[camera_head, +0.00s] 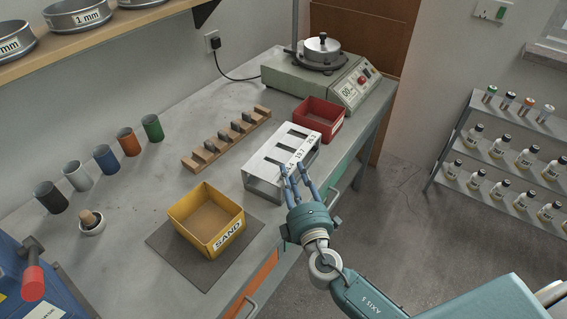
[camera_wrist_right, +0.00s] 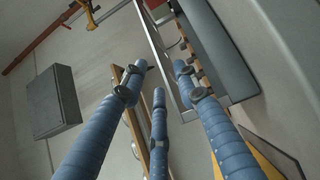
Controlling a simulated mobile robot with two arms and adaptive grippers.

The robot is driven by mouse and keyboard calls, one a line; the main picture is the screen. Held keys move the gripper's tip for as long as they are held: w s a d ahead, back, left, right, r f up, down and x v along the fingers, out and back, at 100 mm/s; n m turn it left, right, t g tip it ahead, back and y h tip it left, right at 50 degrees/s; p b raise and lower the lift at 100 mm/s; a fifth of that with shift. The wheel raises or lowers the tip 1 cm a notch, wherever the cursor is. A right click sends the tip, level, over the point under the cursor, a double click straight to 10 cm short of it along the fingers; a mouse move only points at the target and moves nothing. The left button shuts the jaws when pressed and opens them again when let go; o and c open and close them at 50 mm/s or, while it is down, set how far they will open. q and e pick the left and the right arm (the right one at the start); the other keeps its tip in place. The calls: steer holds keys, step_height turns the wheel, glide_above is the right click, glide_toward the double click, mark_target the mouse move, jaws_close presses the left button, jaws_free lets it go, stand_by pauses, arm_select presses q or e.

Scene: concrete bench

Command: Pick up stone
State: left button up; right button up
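A white metal box (camera_head: 262,178) with dark slots and number labels stands in front of the rack. My right gripper (camera_head: 298,180) is at the box's front right corner, over the bench edge. Its three blue fingers point up and away, apart. In the right wrist view the fingers (camera_wrist_right: 160,85) are spread with nothing between them. My left gripper is not in view.
A yellow SAND bin (camera_head: 190,232) stands on a dark mat, left of my right gripper. Coloured cups (camera_head: 107,158) and a mortar (camera_head: 92,222) line the left. Bare bench lies between.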

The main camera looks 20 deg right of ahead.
mark_target(285, 153)
steer(key=w, duration=0.3)
steer(key=shift+w+d, duration=0.15)
steer(key=shift+w, duration=0.25)
steer(key=shift+w+p, duration=0.45)
steer(key=shift+w, duration=0.1)
steer(key=w+p, duration=0.1)
steer(key=w, duration=0.2)
steer(key=shift+w, duration=0.2)
steer(key=shift+w+f, duration=0.2)
steer(key=shift+w, duration=0.25)
steer(key=shift+s, duration=0.1)
jaws_close()
steer(key=shift+d+r, duration=0.1)
steer(key=shift+r, duration=0.25)
